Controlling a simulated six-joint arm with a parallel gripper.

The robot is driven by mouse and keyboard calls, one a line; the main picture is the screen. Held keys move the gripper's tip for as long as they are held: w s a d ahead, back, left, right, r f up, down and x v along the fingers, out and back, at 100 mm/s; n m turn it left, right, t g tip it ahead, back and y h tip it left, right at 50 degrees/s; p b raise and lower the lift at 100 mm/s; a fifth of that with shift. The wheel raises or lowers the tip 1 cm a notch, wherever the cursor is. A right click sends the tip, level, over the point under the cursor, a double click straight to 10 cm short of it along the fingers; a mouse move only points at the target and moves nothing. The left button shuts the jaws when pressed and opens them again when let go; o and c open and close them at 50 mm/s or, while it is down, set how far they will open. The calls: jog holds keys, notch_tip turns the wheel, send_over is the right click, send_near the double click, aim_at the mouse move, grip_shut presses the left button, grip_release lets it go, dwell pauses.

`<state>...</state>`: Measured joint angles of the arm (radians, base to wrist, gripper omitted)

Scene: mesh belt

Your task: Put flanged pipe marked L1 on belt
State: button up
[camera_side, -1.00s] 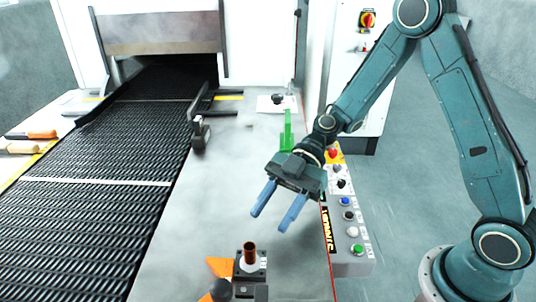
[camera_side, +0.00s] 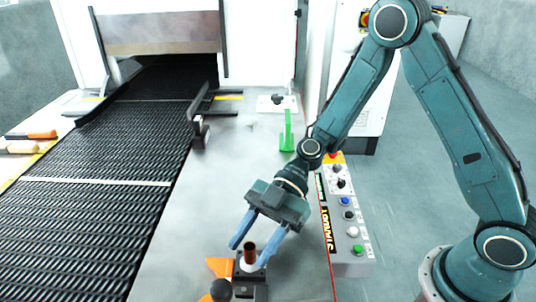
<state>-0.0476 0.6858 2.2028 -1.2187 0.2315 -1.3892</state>
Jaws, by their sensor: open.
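A copper-brown pipe (camera_side: 250,254) stands upright in a dark holder at the front of the grey table. Its flange and any L1 marking cannot be made out. My gripper (camera_side: 250,256) is open, with its two blue fingers pointing down, one on each side of the pipe in the picture. I cannot tell whether the fingers touch it. The black mesh belt (camera_side: 95,215) runs along the left, into a machine opening at the back.
A green upright piece (camera_side: 287,133) and a dark bracket (camera_side: 199,128) stand farther back. A button panel (camera_side: 347,215) lines the right edge. An orange piece (camera_side: 219,267) and a black ball knob (camera_side: 221,290) are beside the holder. The middle table is clear.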

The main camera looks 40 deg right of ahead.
jog(key=shift+s+a+f, duration=0.15)
jog(key=shift+a+f, duration=0.15)
jog(key=shift+a, duration=0.35)
grip_shut()
